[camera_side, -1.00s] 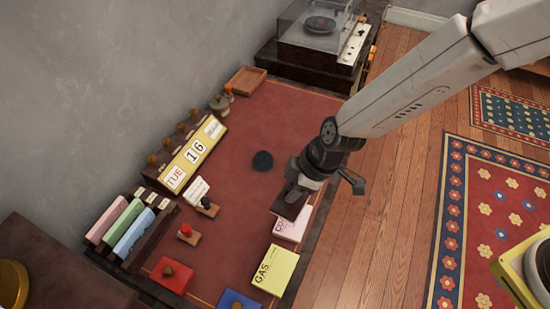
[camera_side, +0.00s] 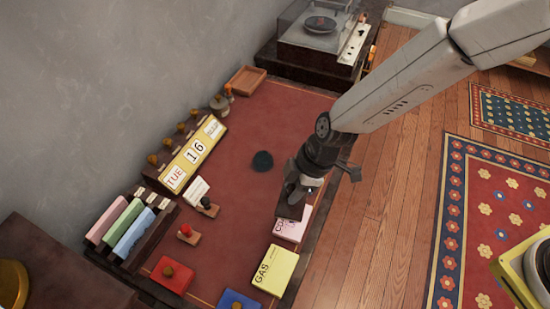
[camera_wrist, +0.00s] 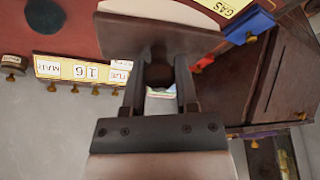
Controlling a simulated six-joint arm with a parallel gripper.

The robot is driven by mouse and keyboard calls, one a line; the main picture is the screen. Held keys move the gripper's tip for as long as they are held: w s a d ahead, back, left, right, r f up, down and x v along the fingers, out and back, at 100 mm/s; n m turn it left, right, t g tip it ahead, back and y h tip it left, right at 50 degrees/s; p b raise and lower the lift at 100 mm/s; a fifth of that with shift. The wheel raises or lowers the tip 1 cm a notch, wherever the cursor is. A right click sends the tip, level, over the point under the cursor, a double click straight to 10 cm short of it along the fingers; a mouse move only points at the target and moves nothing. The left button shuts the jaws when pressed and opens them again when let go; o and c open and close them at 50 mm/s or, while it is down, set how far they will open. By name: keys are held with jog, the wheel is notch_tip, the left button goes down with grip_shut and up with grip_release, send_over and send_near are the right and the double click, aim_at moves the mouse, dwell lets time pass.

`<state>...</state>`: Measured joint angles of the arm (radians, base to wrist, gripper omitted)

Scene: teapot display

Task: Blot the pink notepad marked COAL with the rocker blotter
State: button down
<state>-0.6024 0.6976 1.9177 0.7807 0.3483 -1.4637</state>
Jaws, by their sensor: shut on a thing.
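The pink notepad marked COAL (camera_side: 291,229) lies near the right edge of the red desk top in the side view, its far part covered by my gripper and the blotter. My gripper (camera_side: 297,190) points down there, shut on the dark brown rocker blotter (camera_side: 289,211). In the wrist view, my gripper's fingers (camera_wrist: 161,88) close around the blotter's grip, with its brown body (camera_wrist: 130,38) beyond them. The blotter is at the notepad's far end; whether it touches the paper I cannot tell.
A yellow GAS notepad (camera_side: 275,270) lies nearer the camera. Red (camera_side: 171,275) and blue (camera_side: 238,301) blocks, small stamps (camera_side: 187,234) and a date display (camera_side: 193,154) stand around. A dark round thing (camera_side: 262,161) lies mid-desk.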

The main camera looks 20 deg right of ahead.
aim_at(295, 207)
jog(key=n, duration=0.1)
jog(key=f+n, duration=0.1)
jog(key=n+g, duration=0.1)
jog(key=shift+w+d+f, duration=0.3)
jog(key=shift+w, duration=0.1)
jog(key=shift+w+d+f+n+g, duration=0.15)
jog(key=shift+f+n+g, duration=0.15)
jog(key=shift+n, duration=0.45)
jog(key=shift+d+f+n+g, duration=0.15)
jog(key=shift+f+n+g, duration=0.15)
jog(key=shift+n, duration=0.45)
jog(key=shift+f, duration=0.15)
jog(key=shift+f, duration=2.85)
jog(key=shift+f, duration=0.45)
jog(key=shift+w+g, duration=0.15)
jog(key=shift+g, duration=0.15)
jog(key=shift+w+g+y, duration=0.3)
jog(key=shift+w+g, duration=0.15)
jog(key=shift+g, duration=0.45)
